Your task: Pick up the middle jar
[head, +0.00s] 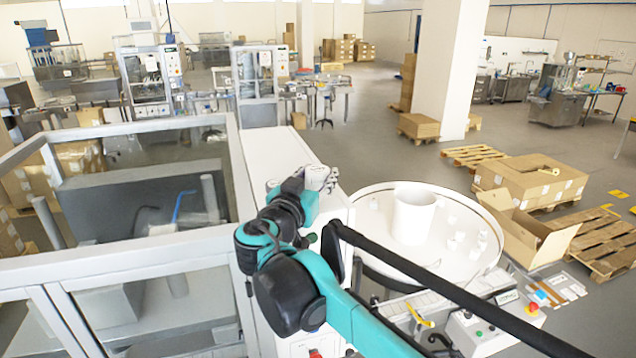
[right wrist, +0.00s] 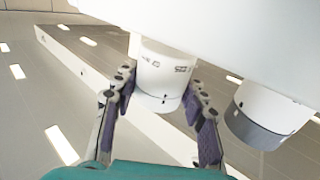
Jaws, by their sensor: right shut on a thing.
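In the right wrist view, a white jar (right wrist: 166,62) with small dark print stands between the two fingers of my right gripper (right wrist: 163,88), which is shut on it. Its upper end in the picture meets a large white surface. A second white jar (right wrist: 262,112) with a grey band is to the right, apart from the fingers. In the head view my right gripper (head: 318,180) is at the top of the white machine, and the jar is too small to make out clearly there. My left gripper is not in view.
A round white table (head: 375,262) with a large white cylinder (head: 413,213) and several small white jars is right of the machine. A framed glass enclosure (head: 150,245) is at left. A control box (head: 495,322) with a red button is at lower right.

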